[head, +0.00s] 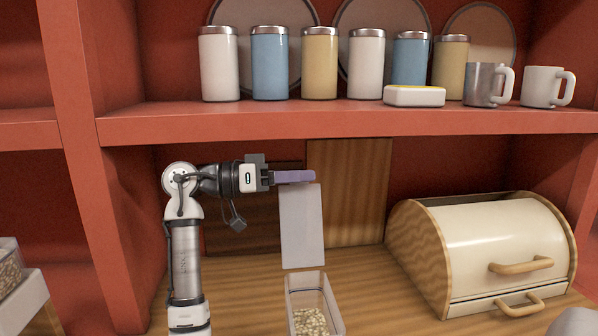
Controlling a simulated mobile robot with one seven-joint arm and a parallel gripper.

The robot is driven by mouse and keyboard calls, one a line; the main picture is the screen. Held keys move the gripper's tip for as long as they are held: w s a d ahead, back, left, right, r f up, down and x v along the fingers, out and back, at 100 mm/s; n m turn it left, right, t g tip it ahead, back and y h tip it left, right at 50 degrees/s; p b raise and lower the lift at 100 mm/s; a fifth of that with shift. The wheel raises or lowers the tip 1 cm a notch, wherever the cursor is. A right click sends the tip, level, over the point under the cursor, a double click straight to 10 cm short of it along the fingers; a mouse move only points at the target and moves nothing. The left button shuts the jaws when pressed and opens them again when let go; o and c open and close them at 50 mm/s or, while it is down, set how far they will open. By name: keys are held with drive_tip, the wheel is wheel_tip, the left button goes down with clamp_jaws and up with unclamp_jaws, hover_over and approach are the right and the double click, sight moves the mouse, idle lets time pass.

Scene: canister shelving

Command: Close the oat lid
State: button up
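The oat container (308,308) is a clear box with pale oats in its bottom, standing on the wooden counter at the bottom centre. Its lid (301,228) is a pale grey panel standing upright at the container's back edge, so the container is open. My gripper (309,176) has purple fingers and lies level at the lid's top edge, pointing right. The fingers look close to or touching the lid's top; I cannot tell which. Only one finger shape shows clearly, so the gap between the fingers is hidden.
A cream bread box (497,250) with wooden handles stands to the right. Wooden boards (348,190) lean against the back wall. The red shelf (340,120) above holds several canisters, a butter dish (414,97) and two mugs (485,86). Counter between container and bread box is clear.

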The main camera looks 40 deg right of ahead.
drive_tip(key=shift+s+d, duration=0.1)
drive_tip(key=shift+d, duration=0.05)
drive_tip(key=shift+c, duration=0.4)
clamp_jaws()
drive_tip(key=shift+s, duration=0.15)
